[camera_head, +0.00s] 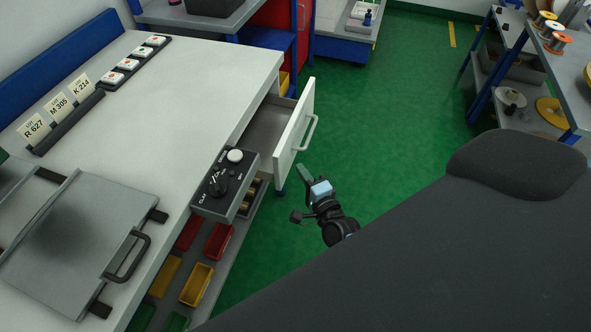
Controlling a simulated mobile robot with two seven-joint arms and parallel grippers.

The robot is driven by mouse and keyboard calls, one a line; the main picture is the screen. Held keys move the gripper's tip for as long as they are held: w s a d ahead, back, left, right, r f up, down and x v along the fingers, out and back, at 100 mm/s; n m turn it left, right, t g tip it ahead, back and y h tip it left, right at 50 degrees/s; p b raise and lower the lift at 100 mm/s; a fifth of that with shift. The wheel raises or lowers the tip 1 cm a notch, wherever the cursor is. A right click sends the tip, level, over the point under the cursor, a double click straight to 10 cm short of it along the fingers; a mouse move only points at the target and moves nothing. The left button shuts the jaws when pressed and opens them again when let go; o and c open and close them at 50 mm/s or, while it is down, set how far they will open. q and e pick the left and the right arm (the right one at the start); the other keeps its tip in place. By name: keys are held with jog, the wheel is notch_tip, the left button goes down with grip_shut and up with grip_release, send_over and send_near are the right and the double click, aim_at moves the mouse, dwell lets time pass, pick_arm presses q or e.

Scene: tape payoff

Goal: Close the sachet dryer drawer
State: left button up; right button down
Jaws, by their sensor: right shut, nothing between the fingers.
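The white drawer (294,130) stands pulled out from under the right edge of the white bench. Its grey inside shows and looks empty where visible. A pale bar handle (305,134) is on its outer face. My right gripper (304,174) is shut and empty, just in front of the drawer's near end, below the handle in the picture. It appears apart from the drawer front. My left gripper is not in view.
A dark control box (225,183) with a knob and white button is at the bench edge beside the drawer. A grey lidded plate (75,235) with a black handle lies on the bench (185,70). Coloured bins sit below. Green floor (390,110) is clear to the right.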

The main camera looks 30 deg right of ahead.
jog(key=shift+w+a, duration=0.7)
jog(key=shift+w, duration=0.1)
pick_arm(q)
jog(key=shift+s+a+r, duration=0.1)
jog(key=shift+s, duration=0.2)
pick_arm(e)
jog(key=shift+w+a, duration=0.1)
